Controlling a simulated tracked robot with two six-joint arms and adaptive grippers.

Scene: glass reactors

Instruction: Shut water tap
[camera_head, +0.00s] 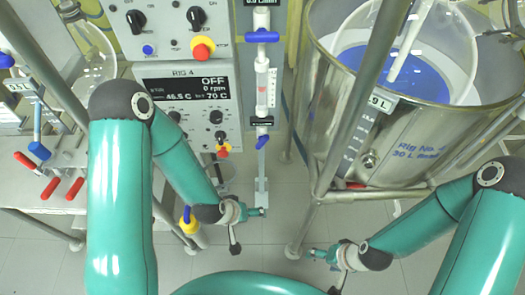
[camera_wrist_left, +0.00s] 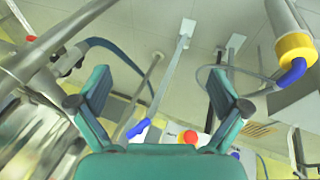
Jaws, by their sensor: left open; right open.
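Several blue-handled valves are in view, and I cannot tell which is the water tap. An upper blue handle (camera_head: 262,37) lies crosswise on the vertical flowmeter line. A lower blue handle (camera_head: 262,142) sits tilted under the flowmeter. A blue and yellow valve (camera_head: 187,218) hangs low at the left; a similar valve (camera_wrist_left: 296,58) shows at the upper right of the left wrist view. My left gripper (camera_head: 258,212) is below the lower handle, apart from it. In its wrist view the fingers (camera_wrist_left: 160,75) are spread with nothing between them. My right gripper (camera_head: 318,253) is open, low near the reactor frame.
The Rig 4 control panel (camera_head: 188,88) stands behind my left arm. A steel vessel (camera_head: 385,145) in a tubular frame stands at the right. A bench (camera_head: 45,195) with red-handled valves is at the left. Tiled floor (camera_head: 265,240) shows between the grippers.

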